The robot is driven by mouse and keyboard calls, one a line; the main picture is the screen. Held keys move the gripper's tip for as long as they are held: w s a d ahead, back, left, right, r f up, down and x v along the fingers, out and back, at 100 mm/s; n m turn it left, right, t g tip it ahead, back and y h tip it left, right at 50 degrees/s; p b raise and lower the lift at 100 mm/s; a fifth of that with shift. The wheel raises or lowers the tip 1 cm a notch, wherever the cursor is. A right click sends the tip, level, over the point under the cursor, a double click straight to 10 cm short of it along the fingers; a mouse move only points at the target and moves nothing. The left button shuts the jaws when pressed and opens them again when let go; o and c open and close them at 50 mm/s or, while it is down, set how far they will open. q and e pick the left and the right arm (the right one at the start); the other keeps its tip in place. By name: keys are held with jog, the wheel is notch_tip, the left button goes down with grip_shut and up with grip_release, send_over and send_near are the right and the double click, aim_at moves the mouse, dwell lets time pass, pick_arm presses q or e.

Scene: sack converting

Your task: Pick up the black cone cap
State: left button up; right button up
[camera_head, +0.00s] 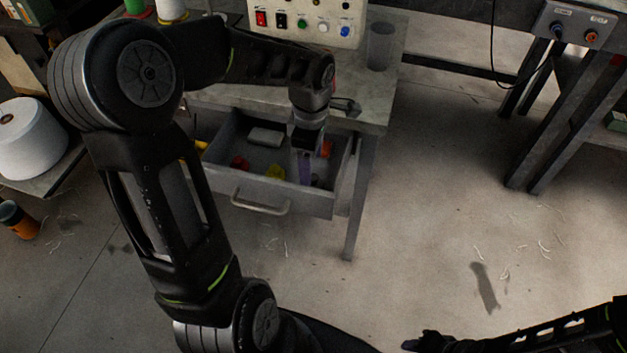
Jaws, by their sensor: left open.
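My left arm reaches over the open grey drawer (225,175) of the workbench. My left gripper (306,158) points down into the drawer's right part, with its jaws open. Small parts lie in the drawer: a red one (239,162), a yellow one (275,172), an orange one (326,149) and a pale grey block (265,136). A purple piece shows right at the gripper's fingers. I cannot make out the black cone cap for certain; the gripper and the dark drawer floor hide that area. My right gripper (428,342) is a dark shape at the bottom edge, away from the drawer.
A control panel (300,22) with buttons and a grey cup (381,46) stand on the bench above the drawer. The drawer handle (260,205) sticks out in front. A white thread cone (30,138) stands at left. The floor at right is mostly clear.

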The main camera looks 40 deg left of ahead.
aim_at(313, 180)
pick_arm(q)
jog(key=shift+f, duration=0.1)
notch_tip(313, 180, down, 5)
jog(key=shift+f, duration=0.1)
jog(key=shift+c, duration=0.2)
dwell(0.5)
jog(key=c, duration=1.4)
